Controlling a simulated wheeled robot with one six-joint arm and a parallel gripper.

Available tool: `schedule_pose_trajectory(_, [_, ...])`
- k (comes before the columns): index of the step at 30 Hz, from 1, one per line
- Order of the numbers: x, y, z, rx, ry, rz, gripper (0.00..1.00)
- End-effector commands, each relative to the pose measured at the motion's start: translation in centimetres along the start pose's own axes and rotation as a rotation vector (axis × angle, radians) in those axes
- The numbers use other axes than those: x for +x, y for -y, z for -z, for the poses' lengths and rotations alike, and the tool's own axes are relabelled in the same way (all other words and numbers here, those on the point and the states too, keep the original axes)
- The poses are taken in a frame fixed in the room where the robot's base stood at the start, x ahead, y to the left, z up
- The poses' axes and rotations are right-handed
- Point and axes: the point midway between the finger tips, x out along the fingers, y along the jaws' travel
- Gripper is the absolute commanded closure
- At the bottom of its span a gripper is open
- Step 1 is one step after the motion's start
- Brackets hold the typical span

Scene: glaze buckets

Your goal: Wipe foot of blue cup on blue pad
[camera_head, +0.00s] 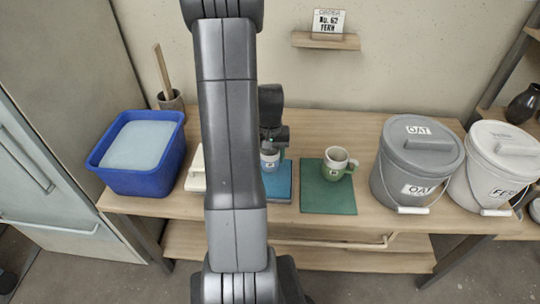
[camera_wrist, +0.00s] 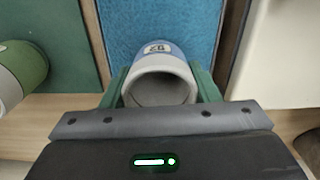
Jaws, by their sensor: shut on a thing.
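The blue cup (camera_head: 268,160) has a pale rim and a small label, and shows in the head view beside my arm. In the wrist view the blue cup (camera_wrist: 158,75) sits between the two green fingers of my gripper (camera_wrist: 160,88), which is shut on it. The blue pad (camera_head: 279,184) lies on the table under or just below the cup. It fills the middle of the wrist view (camera_wrist: 190,25). The cup's foot is hidden, so I cannot tell whether it touches the pad. My arm hides part of the pad in the head view.
A green cup (camera_head: 338,163) stands on a green pad (camera_head: 328,198) to the right. A blue tub (camera_head: 140,185) and a cream object (camera_head: 196,172) are to the left. A grey OAT bucket (camera_head: 410,170) and a white bucket (camera_head: 490,175) stand at right.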

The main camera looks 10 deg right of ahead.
Motion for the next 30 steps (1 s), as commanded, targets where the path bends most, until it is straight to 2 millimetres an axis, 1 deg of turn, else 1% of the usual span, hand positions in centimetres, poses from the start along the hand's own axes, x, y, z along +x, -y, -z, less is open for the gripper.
schedule_pose_trajectory(1, [-0.8,0.0,0.1,0.000,-0.002,0.000,0.81])
schedule_pose_trajectory(3, [-1.6,0.0,0.1,0.000,-0.002,0.000,0.81])
schedule_pose_trajectory(18, [-6.5,0.0,0.1,0.000,-0.002,0.000,0.81])
schedule_pose_trajectory(21, [-6.7,0.0,0.0,0.000,-0.001,0.000,0.81])
schedule_pose_trajectory(30, [-6.6,0.0,0.0,0.000,-0.001,0.000,0.81])
